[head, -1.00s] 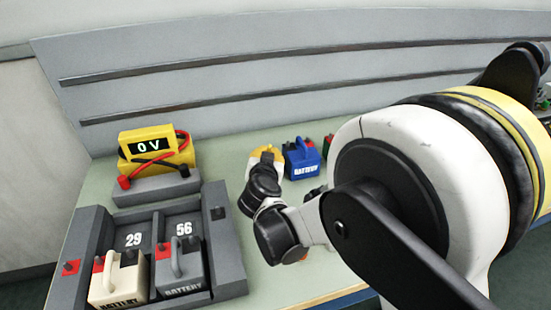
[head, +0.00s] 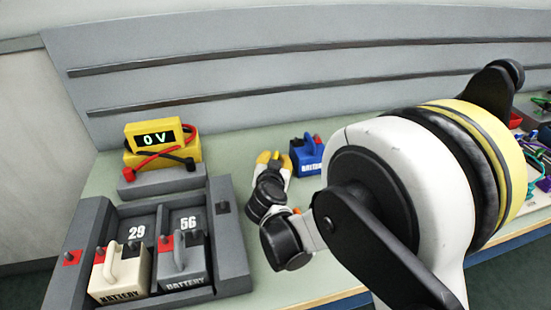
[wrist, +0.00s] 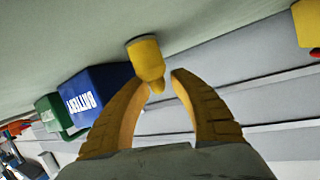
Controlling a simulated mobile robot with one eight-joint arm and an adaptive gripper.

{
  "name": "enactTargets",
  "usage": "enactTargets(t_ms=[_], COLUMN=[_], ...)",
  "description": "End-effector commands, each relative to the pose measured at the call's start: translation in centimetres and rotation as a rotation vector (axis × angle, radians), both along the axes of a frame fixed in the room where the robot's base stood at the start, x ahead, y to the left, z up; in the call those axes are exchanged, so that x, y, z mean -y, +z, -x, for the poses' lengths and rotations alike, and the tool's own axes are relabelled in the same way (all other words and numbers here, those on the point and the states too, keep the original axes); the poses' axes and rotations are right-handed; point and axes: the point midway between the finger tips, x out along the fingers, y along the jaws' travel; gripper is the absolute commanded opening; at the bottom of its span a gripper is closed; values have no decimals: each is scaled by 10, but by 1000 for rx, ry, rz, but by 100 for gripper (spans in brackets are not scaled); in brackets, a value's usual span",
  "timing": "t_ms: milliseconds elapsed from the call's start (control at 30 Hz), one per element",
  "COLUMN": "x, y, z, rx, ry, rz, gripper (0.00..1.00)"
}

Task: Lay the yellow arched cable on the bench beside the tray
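My gripper (head: 273,158) has yellow fingers and is over the bench, right of the grey tray (head: 232,240). In the wrist view my gripper (wrist: 162,76) has its fingers apart. A small yellow rounded piece (wrist: 147,58) with a narrow tip is at the fingertips, overlapping the left one. It looks set against the bench surface (wrist: 60,30); I cannot tell whether it is an end of the yellow arched cable. No full yellow arch shows in either view. The tray holds a cream battery (head: 120,272) and a grey battery (head: 184,262) below the numbers 29 and 56.
A yellow meter (head: 160,143) reading 0 V stands behind the tray. A blue battery (head: 307,158) is close right of my gripper; a green battery (wrist: 47,110) is beyond it. My arm hides the bench middle. Coloured cables (head: 535,160) lie far right.

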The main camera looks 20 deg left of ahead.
Motion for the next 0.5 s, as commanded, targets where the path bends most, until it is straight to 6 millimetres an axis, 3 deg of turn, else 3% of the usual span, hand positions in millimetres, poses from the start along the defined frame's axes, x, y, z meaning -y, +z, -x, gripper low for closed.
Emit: enactTargets(t_ms=[200, 500], x=[0, 12], y=[5, 23], z=[2, 49], rx=[0, 0], ry=[1, 2], rz=[0, -1], gripper=[27, 27])
